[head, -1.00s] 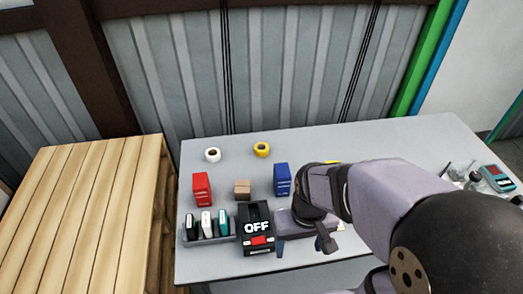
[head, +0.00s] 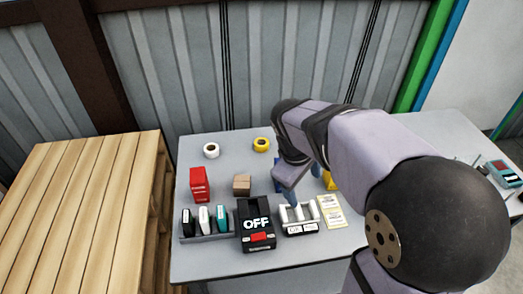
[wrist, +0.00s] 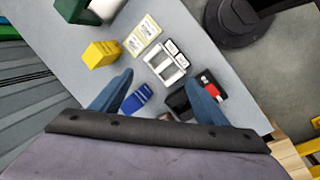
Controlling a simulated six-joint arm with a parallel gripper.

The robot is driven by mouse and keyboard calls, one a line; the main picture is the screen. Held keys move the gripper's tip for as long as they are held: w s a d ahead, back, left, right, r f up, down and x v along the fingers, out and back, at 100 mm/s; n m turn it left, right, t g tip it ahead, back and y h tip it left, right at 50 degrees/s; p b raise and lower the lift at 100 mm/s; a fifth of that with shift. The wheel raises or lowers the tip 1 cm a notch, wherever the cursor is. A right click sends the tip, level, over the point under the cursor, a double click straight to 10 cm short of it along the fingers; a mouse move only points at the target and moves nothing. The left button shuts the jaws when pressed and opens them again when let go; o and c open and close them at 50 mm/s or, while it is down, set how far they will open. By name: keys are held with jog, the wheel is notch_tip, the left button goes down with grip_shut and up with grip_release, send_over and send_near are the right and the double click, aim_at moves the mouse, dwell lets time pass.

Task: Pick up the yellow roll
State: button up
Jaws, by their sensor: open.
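The yellow roll (head: 261,145) lies flat near the back edge of the grey table in the head view, close to the arm's left side. I do not see it in the wrist view. My gripper (head: 306,187) is over the right-middle of the table, to the right of the roll and nearer the front. Its two blue fingers are spread apart with nothing between them in the wrist view (wrist: 158,95).
A white roll (head: 211,150) lies left of the yellow one. A red carton (head: 200,184), brown box (head: 242,184), black OFF device (head: 256,226), white holder (head: 299,220) and blue carton (wrist: 137,99) stand nearer. A yellow box (wrist: 101,53) stands to the right.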

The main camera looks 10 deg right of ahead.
aim_at(263, 141)
jog(key=w+a+n+t+h+b, duration=0.2)
jog(key=w+a+n+t+b, duration=0.15)
jog(key=w+n, duration=0.55)
jog(key=w+a+n+t+h+b, duration=0.1)
jog(key=w+a+n+t+b, duration=0.3)
jog(key=w, duration=0.9)
jog(key=w+a+n+t+h+b, duration=0.15)
jog(key=w+n+b, duration=0.35)
jog(key=w+n, duration=0.55)
jog(key=f, duration=0.6)
jog(key=f+m, duration=0.1)
jog(key=f, duration=0.5)
jog(key=w+d+f+m, duration=0.1)
jog(key=f, duration=0.5)
jog(key=shift+w+h, duration=0.1)
jog(key=shift+h, duration=0.15)
jog(key=shift+p+x, duration=0.8)
jog(key=shift+x, duration=1.95)
jog(key=shift+w+d+f, duration=0.5)
jog(key=shift+w+f, duration=0.05)
jog(key=shift+c, duration=0.3)
jog(key=c, duration=1)
jog(key=shift+c, duration=0.7)
